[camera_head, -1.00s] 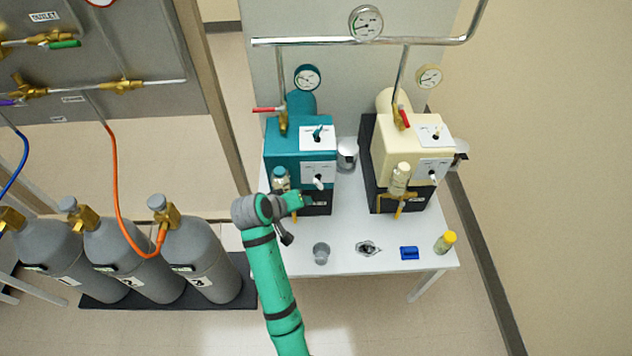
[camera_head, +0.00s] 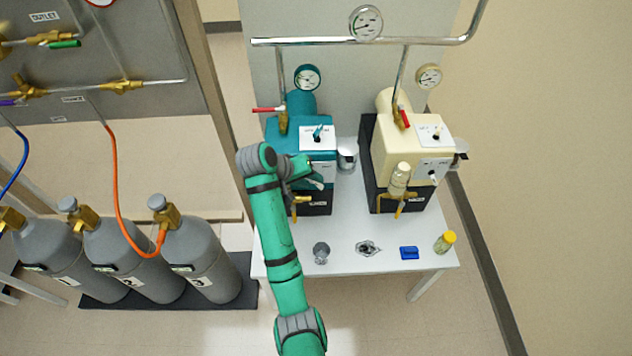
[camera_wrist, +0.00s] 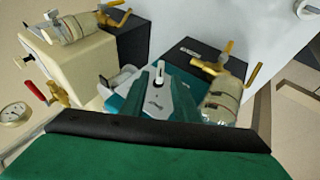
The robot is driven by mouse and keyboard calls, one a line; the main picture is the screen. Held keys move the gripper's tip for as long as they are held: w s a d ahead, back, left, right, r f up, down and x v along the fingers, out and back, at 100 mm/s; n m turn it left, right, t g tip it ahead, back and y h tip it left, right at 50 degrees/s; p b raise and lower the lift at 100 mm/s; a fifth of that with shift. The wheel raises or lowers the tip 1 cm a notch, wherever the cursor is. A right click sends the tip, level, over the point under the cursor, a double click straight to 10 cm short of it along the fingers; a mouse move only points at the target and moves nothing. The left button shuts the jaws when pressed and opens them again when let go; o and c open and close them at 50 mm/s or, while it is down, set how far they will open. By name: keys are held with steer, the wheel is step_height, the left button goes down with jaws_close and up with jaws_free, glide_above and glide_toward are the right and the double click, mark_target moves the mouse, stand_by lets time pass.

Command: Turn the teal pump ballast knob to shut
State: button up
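The teal pump (camera_head: 285,132) stands on the left of the white table. Its top panel (camera_head: 309,142) carries a small teal lever (camera_head: 318,131). Its front panel is mostly hidden behind my gripper (camera_head: 313,181) in the head view. In the wrist view a pale upright knob (camera_wrist: 159,73) on a dark round base shows on a light panel (camera_wrist: 154,104) of the teal pump. Labels are too small to read, so I cannot tell the knob's setting. My gripper is close to the pump's front; contact and finger opening are unclear.
A cream pump (camera_head: 410,140) stands to the right. A brass-valved glass piece (camera_wrist: 222,101) sits close beside the panel. A glass cup (camera_head: 321,252), a blue block (camera_head: 409,253) and a yellow-capped jar (camera_head: 445,242) stand along the table front. Gas cylinders (camera_head: 201,262) stand left.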

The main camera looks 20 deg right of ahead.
mark_target(316, 185)
steer(key=shift+x, duration=2)
jaws_close()
steer(key=shift+d+r+m+t+y, duration=0.15)
steer(key=shift+m+t+y, duration=0.2)
steer(key=shift+y, duration=1)
steer(key=shift+d+r+m+t+y, duration=0.1)
steer(key=shift+d+m+t+y, duration=0.25)
steer(key=shift+y, duration=1)
steer(key=shift+a, duration=0.15)
jaws_free()
